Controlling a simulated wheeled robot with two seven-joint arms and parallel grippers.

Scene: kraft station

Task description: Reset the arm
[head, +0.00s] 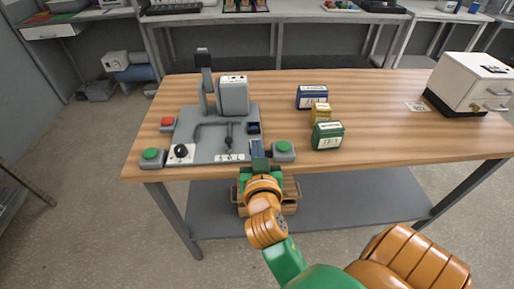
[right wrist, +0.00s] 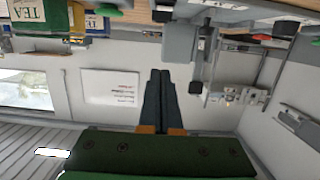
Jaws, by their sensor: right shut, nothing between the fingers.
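My right arm reaches up from the bottom of the head view. Its gripper (head: 258,153) is at the table's front edge, between the grey machine's base plate and the right green button. The right wrist view shows its two dark fingers (right wrist: 161,92) pressed together with nothing between them. My left gripper is in neither view.
The wooden table (head: 375,95) holds a grey machine (head: 234,96), a red button (head: 167,123), and two green buttons (head: 152,157) (head: 284,150). A blue box (head: 312,96), a yellow box (head: 321,112) and a green box (head: 327,135) stand right of the machine. A white drawer cabinet (head: 465,84) stands far right.

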